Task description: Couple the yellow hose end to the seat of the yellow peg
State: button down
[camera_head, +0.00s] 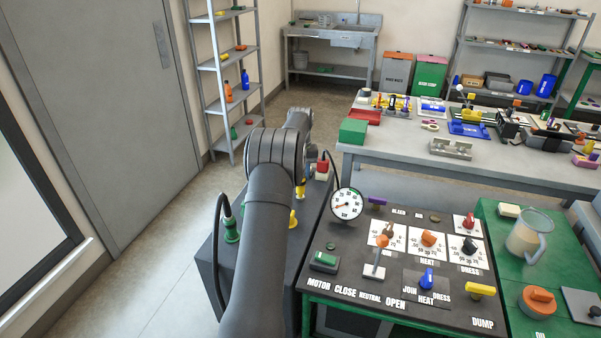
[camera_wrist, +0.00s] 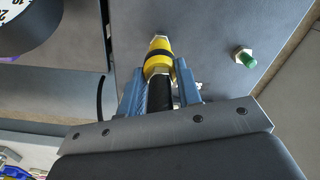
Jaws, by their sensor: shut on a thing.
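In the wrist view the yellow hose end (camera_wrist: 158,66) sits between the two blue-grey fingers of my gripper (camera_wrist: 160,80), which are shut on it. Its black hose runs back toward the wrist. A narrower yellow tip with a pale edge (camera_wrist: 160,42) shows just beyond it, in line with it. I cannot tell if this is the yellow peg, or if the hose end touches a seat. In the head view the yellow hose end (camera_head: 301,190) shows low beside my arm, over the dark cabinet top. A flared yellow piece (camera_head: 293,218) stands nearer on that top.
A green-capped metal fitting (camera_wrist: 245,58) stands right of the hose end. On the cabinet (camera_head: 255,265), a green hose end (camera_head: 231,228) stands left and a red piece (camera_head: 322,167) behind. A gauge (camera_head: 347,204) and control panel (camera_head: 390,275) stand close on the right.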

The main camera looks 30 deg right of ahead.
jog(key=shift+f, duration=0.95)
jog(key=c, duration=0.9)
grip_release()
jog(key=shift+c, duration=0.2)
notch_tip(320, 180, up, 17)
jog(key=shift+r, duration=0.2)
notch_tip(320, 180, down, 17)
jog(key=shift+f, duration=0.2)
jog(key=shift+r, duration=0.2)
